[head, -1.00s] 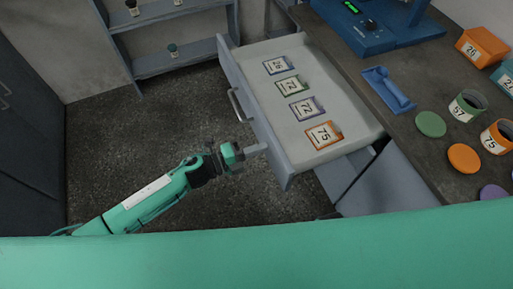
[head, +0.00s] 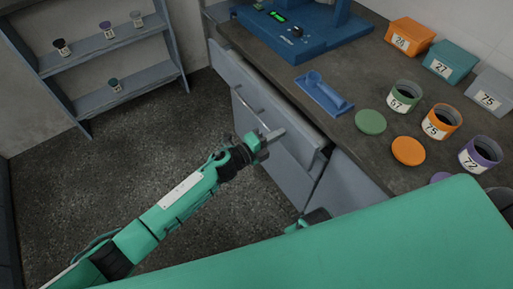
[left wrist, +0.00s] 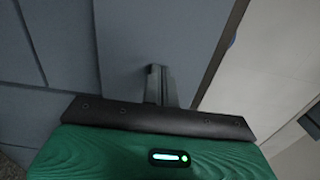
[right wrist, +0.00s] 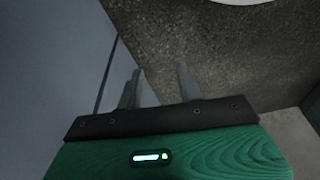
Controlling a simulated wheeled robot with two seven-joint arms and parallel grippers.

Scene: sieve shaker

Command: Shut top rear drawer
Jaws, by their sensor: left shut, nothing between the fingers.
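The top rear drawer (head: 287,122) is a grey-blue drawer under the dark worktop, with a bar handle (head: 248,104). My left gripper (head: 272,137) is shut and empty, at the drawer front to the right of the handle. In the left wrist view its closed fingers (left wrist: 157,84) point at a grey-blue panel; I cannot tell whether they touch. My right gripper (right wrist: 158,85) is open and empty over the floor beside a grey panel.
The worktop (head: 345,132) holds a blue device (head: 295,38), a blue scoop-like tray (head: 323,94), round lids (head: 408,151), numbered jars (head: 441,122) and boxes (head: 410,37). A shelf (head: 108,45) stands at the back left. The floor left of the drawer is clear.

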